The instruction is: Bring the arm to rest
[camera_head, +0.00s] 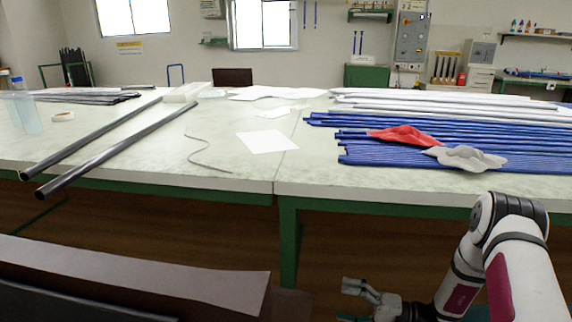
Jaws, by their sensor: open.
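My arm (515,262) comes in at the lower right, bent, in front of the table's front edge. My gripper (352,293) is at the bottom of the view, low in front of the table and below its top. It is open, and I see nothing between its fingers. Part of the gripper and wrist is cut off by the bottom edge of the picture.
The long table (225,180) carries two dark rods (120,150) at the left. Blue rods (330,121) lie at the right under a red cloth (405,135) and a grey cloth (466,158). A brown sheet (150,278) lies at the lower left.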

